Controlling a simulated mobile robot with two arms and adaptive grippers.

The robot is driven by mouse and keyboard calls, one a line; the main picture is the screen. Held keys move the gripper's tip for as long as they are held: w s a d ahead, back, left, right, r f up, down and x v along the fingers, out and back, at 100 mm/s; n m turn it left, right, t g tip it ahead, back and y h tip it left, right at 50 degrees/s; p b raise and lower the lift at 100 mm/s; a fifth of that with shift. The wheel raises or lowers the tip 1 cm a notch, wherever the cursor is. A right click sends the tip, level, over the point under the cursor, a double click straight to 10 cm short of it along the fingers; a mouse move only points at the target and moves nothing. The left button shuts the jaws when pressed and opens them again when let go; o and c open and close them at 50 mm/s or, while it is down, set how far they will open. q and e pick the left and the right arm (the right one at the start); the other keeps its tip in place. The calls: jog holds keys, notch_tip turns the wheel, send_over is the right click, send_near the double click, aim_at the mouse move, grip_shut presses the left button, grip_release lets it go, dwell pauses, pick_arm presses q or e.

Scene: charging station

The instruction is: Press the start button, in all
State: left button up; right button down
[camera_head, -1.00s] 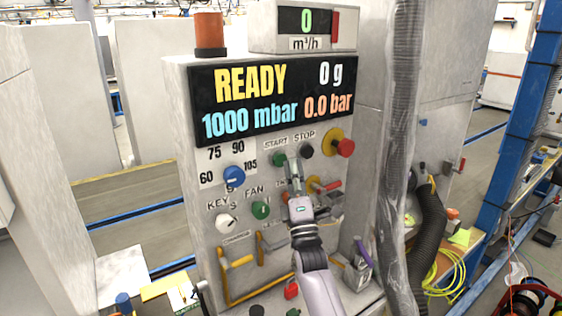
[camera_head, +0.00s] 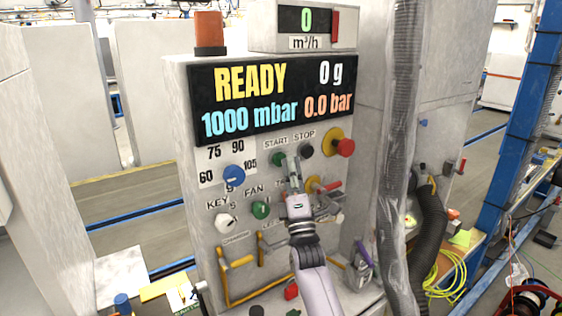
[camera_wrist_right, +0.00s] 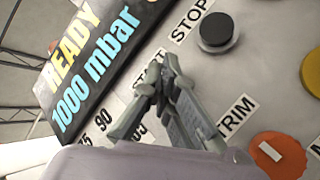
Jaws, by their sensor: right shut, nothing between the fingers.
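The green START button (camera_head: 278,159) is on the upright grey panel, just under the START label. The black STOP button (camera_head: 305,151) is right of it and also shows in the right wrist view (camera_wrist_right: 217,32). My right gripper (camera_head: 292,162) is shut and empty, its fingertips in front of the panel beside the START button's right edge. In the right wrist view my closed fingertips (camera_wrist_right: 162,68) cover part of the START label and the green button is hidden behind them. I cannot tell whether the fingertips touch anything. My left gripper is not in view.
The display (camera_head: 270,100) reads READY, 0 g, 1000 mbar and 0.0 bar. A red emergency knob (camera_head: 345,147) on yellow, a blue dial (camera_head: 234,175), a white key knob (camera_head: 226,221) and a green FAN knob (camera_head: 260,209) stick out nearby. A grey hose (camera_head: 400,130) hangs at right.

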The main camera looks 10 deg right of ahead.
jog(key=shift+w+a+b, duration=0.15)
jog(key=shift+w+b, duration=0.25)
dwell(0.3)
jog(key=shift+s, duration=0.1)
jog(key=shift+s+d+p, duration=0.25)
jog(key=shift+s+p, duration=0.45)
jog(key=shift+s, duration=0.05)
jog(key=s+p, duration=0.1)
jog(key=s+d+p, duration=0.1)
jog(key=s, duration=0.1)
jog(key=s+p, duration=0.1)
jog(key=shift+s+d, duration=0.35)
jog(key=shift+d, duration=0.05)
dwell(0.5)
